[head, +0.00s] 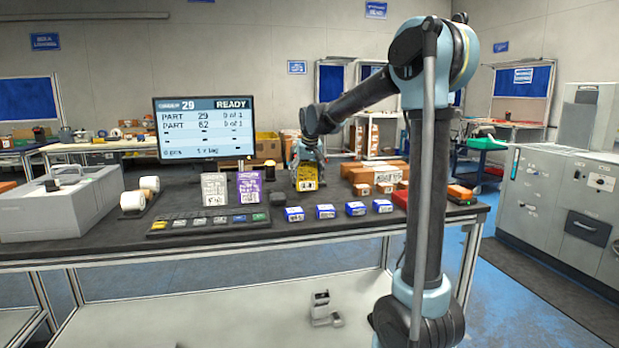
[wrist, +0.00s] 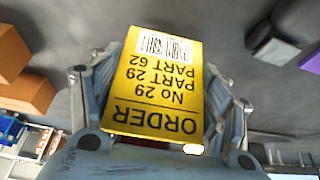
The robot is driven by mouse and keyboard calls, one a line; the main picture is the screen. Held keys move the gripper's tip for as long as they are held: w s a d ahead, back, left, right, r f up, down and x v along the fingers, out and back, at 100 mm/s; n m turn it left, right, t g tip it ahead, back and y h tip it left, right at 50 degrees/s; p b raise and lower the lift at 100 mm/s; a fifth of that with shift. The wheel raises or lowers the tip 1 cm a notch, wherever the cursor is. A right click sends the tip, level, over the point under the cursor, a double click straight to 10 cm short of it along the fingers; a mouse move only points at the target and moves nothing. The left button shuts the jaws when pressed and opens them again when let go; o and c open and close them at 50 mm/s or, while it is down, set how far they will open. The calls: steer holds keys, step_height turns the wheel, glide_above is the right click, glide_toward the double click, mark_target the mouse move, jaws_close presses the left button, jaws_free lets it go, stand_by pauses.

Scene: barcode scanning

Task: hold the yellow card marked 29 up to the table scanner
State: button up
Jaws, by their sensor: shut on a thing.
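The yellow card (head: 307,178) is held upright over the back of the table, right of the purple card. In the wrist view the card (wrist: 152,88) reads ORDER, No 29, PART 29, PART 62 upside down, with a barcode at its far end. My gripper (head: 306,168) is shut on it. Its fingers flank the card in the wrist view (wrist: 155,95). A dark object (head: 278,199) stands on the table beside the purple card; I cannot tell whether it is the table scanner. A grey piece (wrist: 283,28) shows at upper right in the wrist view.
A screen (head: 204,128) reads 29 READY, with PART 29 and PART 62 each 0 of 1. A white card (head: 214,189) and a purple card (head: 250,188) stand upright. Several blue-and-white boxes (head: 325,211) line the front. Brown boxes (head: 375,172) stand right of the gripper.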

steer(key=s+d+r, duration=0.3)
steer(key=s+r, duration=0.7)
steer(key=s, duration=0.2)
steer(key=shift+s+d, duration=0.25)
steer(key=shift+d, duration=0.05)
steer(key=shift+d, duration=0.1)
